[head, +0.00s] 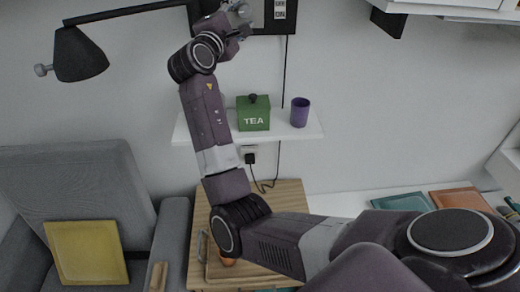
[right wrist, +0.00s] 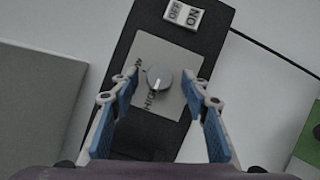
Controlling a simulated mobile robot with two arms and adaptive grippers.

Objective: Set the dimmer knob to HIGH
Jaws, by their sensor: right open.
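The grey round dimmer knob (right wrist: 159,76) sits on a light grey plate (right wrist: 180,62) on a black panel in the right wrist view. A white mark on the knob points down in that view, toward the HIGH lettering (right wrist: 151,99); the LOW lettering is at the plate's left, partly covered by a fingertip. My right gripper (right wrist: 160,75) is open, with one blue-padded finger on each side of the knob and gaps between. In the head view my right gripper (head: 238,14) is up at the panel (head: 262,27) and hides the knob. My left gripper is not in view.
A white OFF/ON rocker switch (right wrist: 183,14) is above the knob on the panel. Below the panel, a white shelf (head: 315,128) holds a green TEA box (head: 253,118) and a purple cup (head: 299,112). A black lamp (head: 78,55) hangs at the upper left.

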